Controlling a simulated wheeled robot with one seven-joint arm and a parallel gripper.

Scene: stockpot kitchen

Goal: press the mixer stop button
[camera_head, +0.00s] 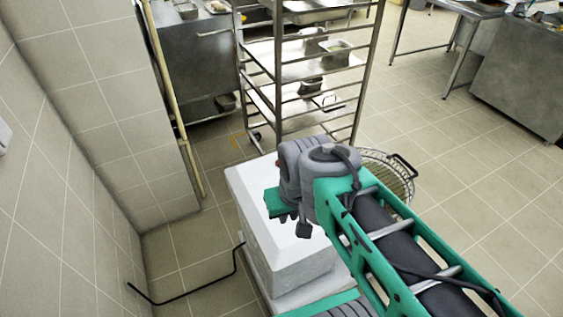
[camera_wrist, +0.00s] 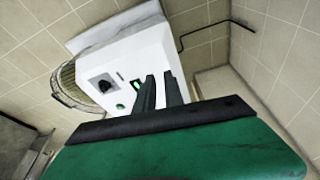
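A white box-shaped machine (camera_head: 285,262) stands on the floor below my arm, and its front face (camera_wrist: 125,62) shows in the wrist view. On that face are a black knob or button (camera_wrist: 103,85) and a small green-lit element (camera_wrist: 136,85). I cannot tell which control is the stop button. My gripper (camera_wrist: 159,76) points at this face with two dark fingers and a narrow gap between them. It holds nothing. The right finger hides part of the face. In the head view, my wrist (camera_head: 305,190) hangs over the machine; the fingertips are hard to make out.
A steel rack (camera_head: 305,70) with pans stands behind the machine. A round wire basket (camera_head: 385,175) is at its right. A tiled wall (camera_head: 60,200) and a black bent rod (camera_head: 185,295) are at the left.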

